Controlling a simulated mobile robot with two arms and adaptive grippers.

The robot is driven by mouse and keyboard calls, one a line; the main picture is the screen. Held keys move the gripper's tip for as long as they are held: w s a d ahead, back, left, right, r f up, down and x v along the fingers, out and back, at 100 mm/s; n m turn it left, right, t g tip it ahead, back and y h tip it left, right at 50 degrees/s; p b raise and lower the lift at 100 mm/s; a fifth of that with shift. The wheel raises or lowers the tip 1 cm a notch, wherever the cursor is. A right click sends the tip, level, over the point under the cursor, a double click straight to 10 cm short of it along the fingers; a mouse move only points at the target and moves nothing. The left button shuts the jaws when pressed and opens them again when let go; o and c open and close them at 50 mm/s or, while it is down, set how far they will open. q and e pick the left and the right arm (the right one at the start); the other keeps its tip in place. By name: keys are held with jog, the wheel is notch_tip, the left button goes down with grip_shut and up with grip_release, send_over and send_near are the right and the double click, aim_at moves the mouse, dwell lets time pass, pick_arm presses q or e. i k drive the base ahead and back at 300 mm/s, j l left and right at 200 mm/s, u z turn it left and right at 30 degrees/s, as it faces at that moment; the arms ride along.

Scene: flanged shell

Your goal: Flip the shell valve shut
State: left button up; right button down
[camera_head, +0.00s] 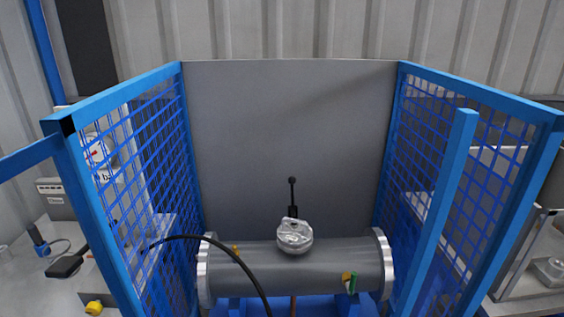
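A grey horizontal shell (330,265) with a silver flange at each end lies low in the middle, inside a blue cage. A small valve with a green handle (352,284) and a yellow-brown body sits on the shell's front, near its right end. The green handle looks roughly upright. On top of the shell is a round silver fitting (295,236), with a black lever (292,195) standing upright behind it. Neither of my grippers is in view.
Blue mesh panels stand at the left (150,160) and right (440,140) of the shell, with a grey back panel (290,140) behind it. A black cable (215,243) curves across the shell's left front. A blue post (440,200) rises at the right.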

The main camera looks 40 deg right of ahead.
aim_at(351, 281)
jog(key=z, duration=1.9)
